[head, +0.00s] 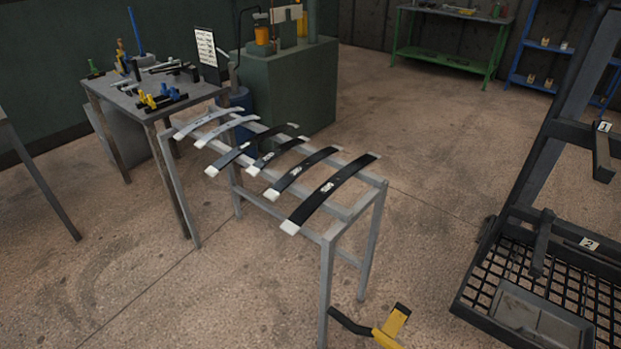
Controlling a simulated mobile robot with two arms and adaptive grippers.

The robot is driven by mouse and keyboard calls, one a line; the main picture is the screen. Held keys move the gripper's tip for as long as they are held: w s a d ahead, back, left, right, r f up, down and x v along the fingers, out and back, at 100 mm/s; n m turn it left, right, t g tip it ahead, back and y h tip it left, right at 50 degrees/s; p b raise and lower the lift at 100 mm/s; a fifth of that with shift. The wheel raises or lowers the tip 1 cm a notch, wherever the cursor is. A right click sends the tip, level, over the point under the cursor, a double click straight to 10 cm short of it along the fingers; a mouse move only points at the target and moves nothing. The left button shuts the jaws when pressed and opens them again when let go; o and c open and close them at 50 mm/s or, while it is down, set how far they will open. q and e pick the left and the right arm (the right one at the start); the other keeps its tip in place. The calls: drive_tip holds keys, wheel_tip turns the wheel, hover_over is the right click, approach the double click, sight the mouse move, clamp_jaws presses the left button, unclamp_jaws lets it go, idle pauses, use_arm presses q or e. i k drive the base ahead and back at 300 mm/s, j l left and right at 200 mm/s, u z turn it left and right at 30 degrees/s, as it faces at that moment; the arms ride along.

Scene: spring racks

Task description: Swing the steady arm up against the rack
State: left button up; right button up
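A grey metal rack (350,226) stands in the middle of the head view with several curved leaf springs (328,194) lying across its top rails. A black bar with a yellow end piece (393,325), which looks like the steady arm, juts out low to the right beside the rack's front leg. Its black end reaches the leg in the picture; whether it is joined there I cannot tell. The yellow piece has a black tip and is partly cut off by the bottom edge. Neither of my grippers shows clearly in this view.
A dark rack (514,213) with labels 1 and 2 and a mesh base stands at the right. A tool table (120,95) and a green cabinet (290,92) stand behind the grey rack. A green bench (447,52) is at the back. The floor between the racks is clear.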

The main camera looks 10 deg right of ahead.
sight(400, 314)
drive_tip(key=z, duration=0.95)
